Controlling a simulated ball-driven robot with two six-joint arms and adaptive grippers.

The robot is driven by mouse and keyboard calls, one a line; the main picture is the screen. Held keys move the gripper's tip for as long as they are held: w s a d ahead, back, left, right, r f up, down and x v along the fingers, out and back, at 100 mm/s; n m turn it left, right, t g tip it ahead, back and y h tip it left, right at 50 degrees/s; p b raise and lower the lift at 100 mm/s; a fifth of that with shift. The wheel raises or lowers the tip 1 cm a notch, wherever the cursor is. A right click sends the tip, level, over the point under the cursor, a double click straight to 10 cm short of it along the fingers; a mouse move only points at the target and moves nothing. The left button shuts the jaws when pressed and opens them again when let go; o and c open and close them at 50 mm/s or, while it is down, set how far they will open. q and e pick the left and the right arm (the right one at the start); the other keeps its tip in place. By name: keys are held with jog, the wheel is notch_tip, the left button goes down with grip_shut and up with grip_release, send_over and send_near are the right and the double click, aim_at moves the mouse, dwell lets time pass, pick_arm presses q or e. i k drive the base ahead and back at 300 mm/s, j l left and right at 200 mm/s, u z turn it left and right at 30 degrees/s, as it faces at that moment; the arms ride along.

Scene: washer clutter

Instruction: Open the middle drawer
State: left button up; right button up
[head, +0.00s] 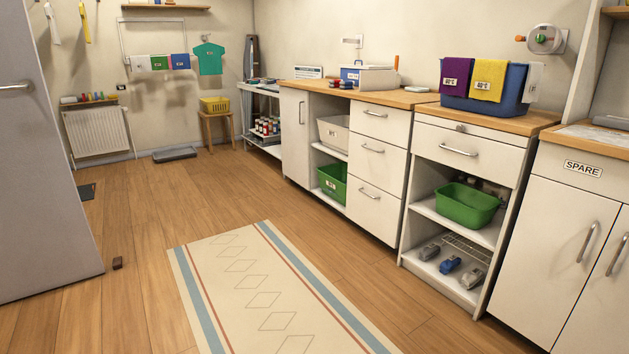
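In the head view, a white cabinet with a stack of drawers stands right of centre against the wall. Its middle drawer (373,165) looks shut and has a curved metal handle (373,148). A top drawer (380,123) is above it and a bottom drawer (373,205) below it, both looking shut with similar handles. Neither of my grippers shows in the view.
A cream patterned rug (262,285) lies on the wooden floor before the cabinets. An open-shelved unit with a green tub (468,206) stands right of the drawers. A grey door (45,200) is at the left. The floor between is mostly clear.

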aim_at(383, 164)
jog(key=i, duration=0.65)
jog(key=i+j+z, duration=0.1)
jog(key=i, duration=0.55)
